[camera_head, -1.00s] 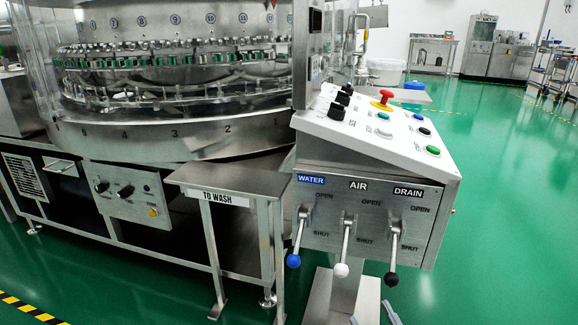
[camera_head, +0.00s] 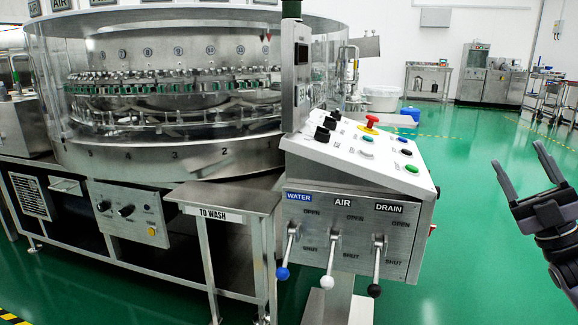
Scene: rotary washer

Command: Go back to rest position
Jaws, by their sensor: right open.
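My right gripper (camera_head: 522,172) is at the right edge of the head view, its dark fingers apart and empty. It is over green floor, to the right of the control box and clear of it. The control box (camera_head: 355,236) carries three levers under WATER, AIR and DRAIN labels. The blue-tipped lever (camera_head: 283,272), the white-tipped lever (camera_head: 327,282) and the black-tipped lever (camera_head: 374,289) all hang downward. My left gripper is out of view.
The rotary washer (camera_head: 180,150) fills the left behind a clear guard. A steel TO WASH table (camera_head: 230,197) stands before it. A sloped panel (camera_head: 365,150) bears knobs, buttons and a red emergency stop (camera_head: 371,121). Green floor is free on the right.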

